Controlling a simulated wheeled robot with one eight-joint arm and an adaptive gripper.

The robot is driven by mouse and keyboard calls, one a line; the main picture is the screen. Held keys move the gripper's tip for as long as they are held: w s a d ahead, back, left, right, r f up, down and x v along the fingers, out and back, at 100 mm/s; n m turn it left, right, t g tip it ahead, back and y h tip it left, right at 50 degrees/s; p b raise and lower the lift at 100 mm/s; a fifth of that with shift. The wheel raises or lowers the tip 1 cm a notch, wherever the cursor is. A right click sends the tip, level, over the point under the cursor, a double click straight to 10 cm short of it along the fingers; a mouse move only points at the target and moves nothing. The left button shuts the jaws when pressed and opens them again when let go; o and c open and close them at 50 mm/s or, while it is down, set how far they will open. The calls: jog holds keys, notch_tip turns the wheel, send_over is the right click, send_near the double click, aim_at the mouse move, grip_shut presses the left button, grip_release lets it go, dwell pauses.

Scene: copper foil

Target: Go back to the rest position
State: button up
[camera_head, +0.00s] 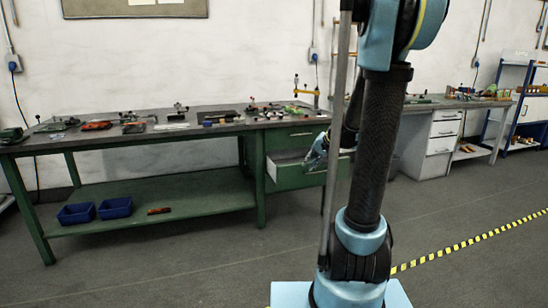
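My arm stands upright in the right half of the head view, with a black ribbed link and blue joints. What looks like my gripper (316,152) shows as a small blue and grey shape left of the arm, in front of the bench drawers. It is partly hidden by my arm, and its fingers are too small to make out. I cannot tell whether it holds anything. A drawer (290,176) of the green workbench (258,190) stands pulled out close to it.
Several tools lie on the workbench top. Two blue bins (116,208) sit on its lower shelf. A white drawer cabinet (442,132) and a blue rack (520,105) stand at right. A yellow-black floor stripe (470,241) crosses at right. The floor at front left is clear.

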jog(key=s+d+f+n+g+h, duration=0.1)
jog(key=s+f, duration=0.1)
jog(key=s, duration=0.9)
jog(key=s+d+f+n+g+h, duration=0.1)
jog(key=s+f+n+g+h, duration=0.1)
jog(key=s, duration=0.9)
jog(key=s+d+f+n+g+h, duration=0.1)
jog(key=s+f, duration=0.2)
jog(key=s, duration=0.8)
jog(key=shift+d+f+h, duration=0.2)
jog(key=shift+d+h, duration=0.1)
jog(key=shift+d, duration=0.05)
jog(key=shift+w+f, duration=0.2)
jog(key=shift+w, duration=0.3)
